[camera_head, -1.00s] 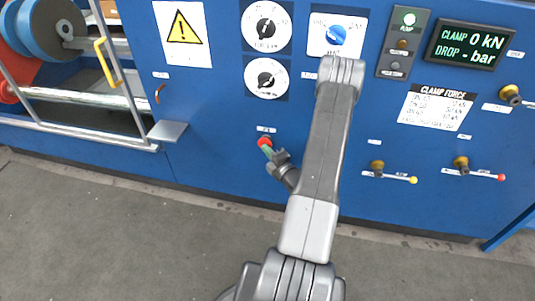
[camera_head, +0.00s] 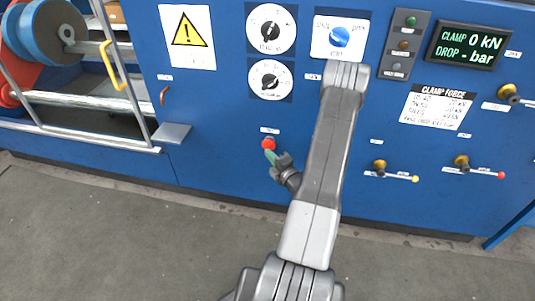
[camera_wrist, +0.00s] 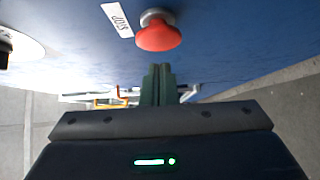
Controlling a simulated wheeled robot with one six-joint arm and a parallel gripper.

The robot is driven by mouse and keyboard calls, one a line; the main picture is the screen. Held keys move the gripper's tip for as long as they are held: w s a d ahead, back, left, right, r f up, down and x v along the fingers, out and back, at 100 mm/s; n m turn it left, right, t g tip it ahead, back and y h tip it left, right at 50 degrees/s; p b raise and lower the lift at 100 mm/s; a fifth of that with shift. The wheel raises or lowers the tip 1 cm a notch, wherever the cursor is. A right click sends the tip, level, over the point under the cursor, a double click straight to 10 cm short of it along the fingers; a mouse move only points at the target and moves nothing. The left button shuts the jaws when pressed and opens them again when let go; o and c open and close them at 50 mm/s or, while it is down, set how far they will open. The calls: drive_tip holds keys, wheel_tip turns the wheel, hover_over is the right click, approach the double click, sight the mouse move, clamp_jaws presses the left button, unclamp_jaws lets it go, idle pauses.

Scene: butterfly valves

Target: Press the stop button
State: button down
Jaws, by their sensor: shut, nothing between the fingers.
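The red stop button (camera_head: 268,144) is on the blue panel, under a small white label. In the wrist view the red mushroom button (camera_wrist: 158,33) sticks out of the panel beside a label (camera_wrist: 117,19) reading "STOP". My gripper (camera_head: 270,156) is just below the button in the head view. In the wrist view its green fingers (camera_wrist: 158,75) are shut with nothing between them, and a small gap shows between them and the button.
Dials (camera_head: 271,28) and a blue knob (camera_head: 340,37) sit above on the panel. Small levers (camera_head: 379,167) are to the right.

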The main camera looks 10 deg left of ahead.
drive_tip(key=p+v, duration=0.1)
drive_tip(key=v, duration=0.9)
drive_tip(key=shift+s+a, duration=0.2)
drive_tip(key=shift+s, duration=0.3)
